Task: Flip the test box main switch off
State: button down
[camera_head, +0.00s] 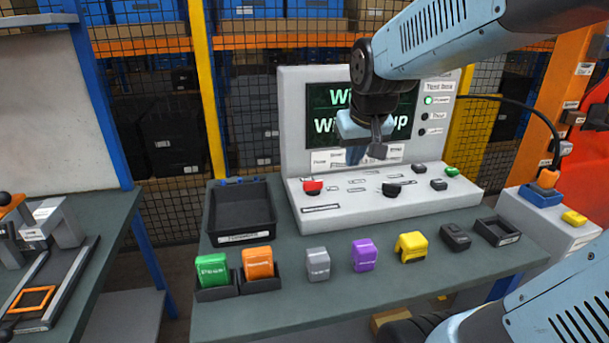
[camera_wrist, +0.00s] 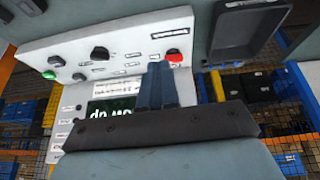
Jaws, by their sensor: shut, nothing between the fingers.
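The test box (camera_head: 440,202) is a pale console on the green bench, with a sloped control panel and an upright screen. A red control (camera_head: 313,187) sits at the panel's left; it also shows in the wrist view (camera_wrist: 175,57). A black knob (camera_head: 391,189) is mid-panel, with a green button (camera_head: 452,171) at the right. The labels are too small to read, so I cannot tell which is the main switch. My gripper (camera_head: 353,160) is shut and empty above the panel, in front of the screen. In the wrist view its blue fingers (camera_wrist: 160,66) appear beside the red control.
An empty black tray (camera_head: 213,218) stands left of the test box. Green (camera_head: 212,269), orange (camera_head: 258,262), grey, purple (camera_head: 364,255) and yellow (camera_head: 411,246) blocks line the bench front. A small empty tray (camera_head: 496,231) is at right. A black cable runs to the right.

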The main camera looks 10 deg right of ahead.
jog(key=w+f, duration=0.9)
jog(key=w, duration=0.5)
jog(key=shift+w+f+g, duration=0.3)
jog(key=shift+w+f, duration=0.1)
jog(key=shift+d, duration=0.1)
send_near(318, 190)
jog(key=s+f, duration=0.1)
jog(key=f, duration=0.1)
jog(key=s+f, duration=0.1)
jog(key=shift+s+d+f, duration=0.3)
jog(key=shift+s+f, duration=0.1)
jog(key=w, duration=0.3)
jog(key=shift+f, duration=0.2)
jog(key=shift+w, duration=0.6)
jog(key=shift+a+y, duration=0.25)
jog(key=shift+y, duration=0.05)
